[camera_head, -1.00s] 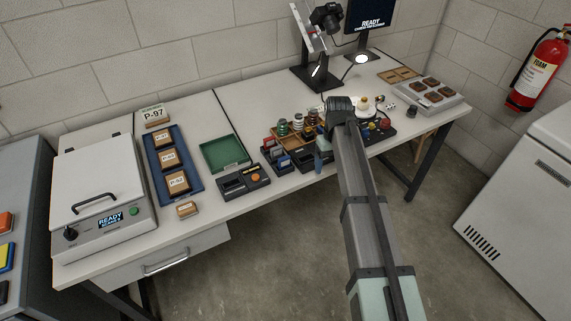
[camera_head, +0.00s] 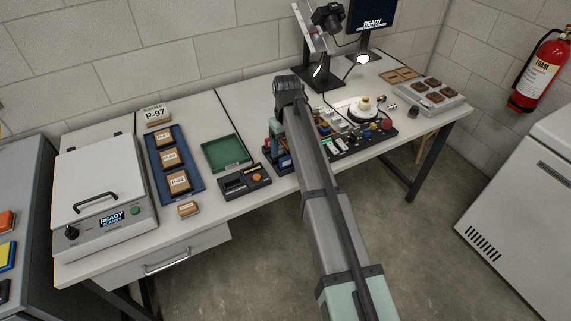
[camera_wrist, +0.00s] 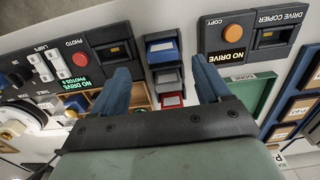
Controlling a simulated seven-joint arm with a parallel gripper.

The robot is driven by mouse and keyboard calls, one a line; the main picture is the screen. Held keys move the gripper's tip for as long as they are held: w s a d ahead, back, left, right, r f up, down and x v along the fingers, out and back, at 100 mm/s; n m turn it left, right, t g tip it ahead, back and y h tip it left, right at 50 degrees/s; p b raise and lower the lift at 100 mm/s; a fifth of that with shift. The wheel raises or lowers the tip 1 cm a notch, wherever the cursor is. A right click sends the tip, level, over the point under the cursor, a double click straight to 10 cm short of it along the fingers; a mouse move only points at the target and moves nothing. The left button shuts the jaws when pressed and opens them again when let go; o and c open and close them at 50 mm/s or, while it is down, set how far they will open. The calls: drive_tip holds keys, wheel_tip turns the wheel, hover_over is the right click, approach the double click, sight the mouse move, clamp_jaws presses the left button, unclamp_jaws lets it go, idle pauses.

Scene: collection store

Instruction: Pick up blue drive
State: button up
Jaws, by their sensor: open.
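The blue drive (camera_wrist: 162,48) stands at the top end of a dark rack in the wrist view, above a grey drive (camera_wrist: 168,76) and a red drive (camera_wrist: 173,99). My gripper (camera_wrist: 160,66) is open and empty, its two blue fingers on either side of the rack. The blue drive shows in the gap between the fingertips, slightly past them; I see no contact. In the head view my arm covers part of the rack (camera_head: 284,165) and most of the gripper.
The drive copier (camera_head: 244,181) stands left of the rack, with a green tray (camera_head: 226,152) behind it. A photo control panel (camera_head: 352,141) lies to the right. A wooden tray (camera_wrist: 139,94) is close beside the left finger in the wrist view.

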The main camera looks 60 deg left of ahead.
sight(285, 158)
drive_tip(key=shift+s+f, duration=0.2)
drive_tip(key=shift+f, duration=3.1)
drive_tip(key=c, duration=1.1)
drive_tip(key=shift+c, duration=0.2)
